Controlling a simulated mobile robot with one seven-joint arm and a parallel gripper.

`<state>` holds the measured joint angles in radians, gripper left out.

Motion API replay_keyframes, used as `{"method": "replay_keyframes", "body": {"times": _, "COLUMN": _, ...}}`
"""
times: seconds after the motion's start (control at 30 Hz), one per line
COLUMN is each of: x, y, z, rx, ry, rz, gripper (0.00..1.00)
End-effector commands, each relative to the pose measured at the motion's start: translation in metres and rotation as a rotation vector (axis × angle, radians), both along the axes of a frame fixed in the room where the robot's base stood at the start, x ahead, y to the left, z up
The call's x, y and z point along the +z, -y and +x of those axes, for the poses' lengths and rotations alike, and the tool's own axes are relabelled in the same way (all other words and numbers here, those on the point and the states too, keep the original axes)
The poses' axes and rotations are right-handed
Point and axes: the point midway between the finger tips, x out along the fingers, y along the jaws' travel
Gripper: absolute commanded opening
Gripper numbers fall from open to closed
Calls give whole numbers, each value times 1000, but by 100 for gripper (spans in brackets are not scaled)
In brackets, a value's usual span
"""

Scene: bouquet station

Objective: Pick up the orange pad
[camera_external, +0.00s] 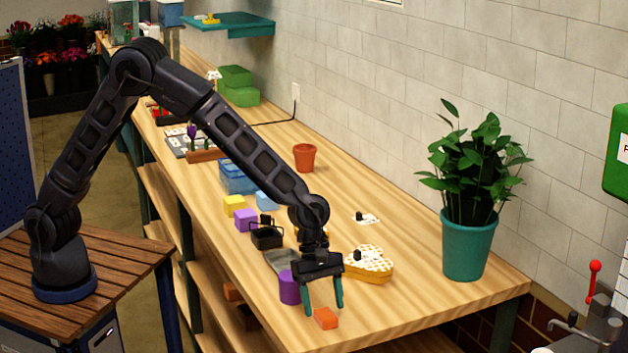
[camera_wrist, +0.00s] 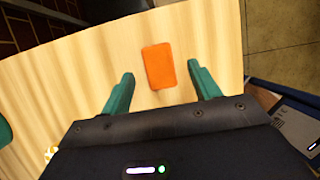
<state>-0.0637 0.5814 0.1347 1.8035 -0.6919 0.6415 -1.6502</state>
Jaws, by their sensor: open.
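The orange pad (camera_external: 325,318) is a small flat block lying on the wooden bench near its front end. In the wrist view the orange pad (camera_wrist: 159,66) lies slightly tilted, beyond and between my fingertips. My gripper (camera_external: 323,308) points down over the pad with its two teal fingers apart. In the wrist view my gripper (camera_wrist: 158,78) is open and empty, with a finger on each side of the pad's near end. Nothing covers the pad in the wrist view. I cannot tell the exact height of the fingertips above the bench.
A purple cylinder (camera_external: 289,287) stands just left of my gripper. A yellow heart-shaped box (camera_external: 370,275) with a patterned lid lies behind it. A dark basket (camera_external: 266,238) and a purple block (camera_external: 245,220) are farther back. A potted plant (camera_external: 467,245) stands right. The bench (camera_external: 420,310) is clear right of the pad.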

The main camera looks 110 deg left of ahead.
Motion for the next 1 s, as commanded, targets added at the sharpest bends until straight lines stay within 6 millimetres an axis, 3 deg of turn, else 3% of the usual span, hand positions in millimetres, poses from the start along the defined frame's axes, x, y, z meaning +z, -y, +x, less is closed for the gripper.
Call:
{"method": "replay_keyframes", "body": {"times": 0.13, "x": -18, "y": 4, "z": 5, "rx": 1, "ry": -1, "rz": 0, "gripper": 62}}
{"method": "replay_keyframes", "body": {"times": 0.4, "x": -21, "y": 6, "z": 6, "rx": 0, "ry": 1, "rz": 1, "gripper": 62}}
{"method": "replay_keyframes", "body": {"times": 0.63, "x": -21, "y": 6, "z": 6, "rx": 0, "ry": 1, "rz": 1, "gripper": 17}}
{"method": "replay_keyframes", "body": {"times": 1.0, "x": -16, "y": 6, "z": 6, "rx": 0, "ry": 2, "rz": 2, "gripper": 14}}
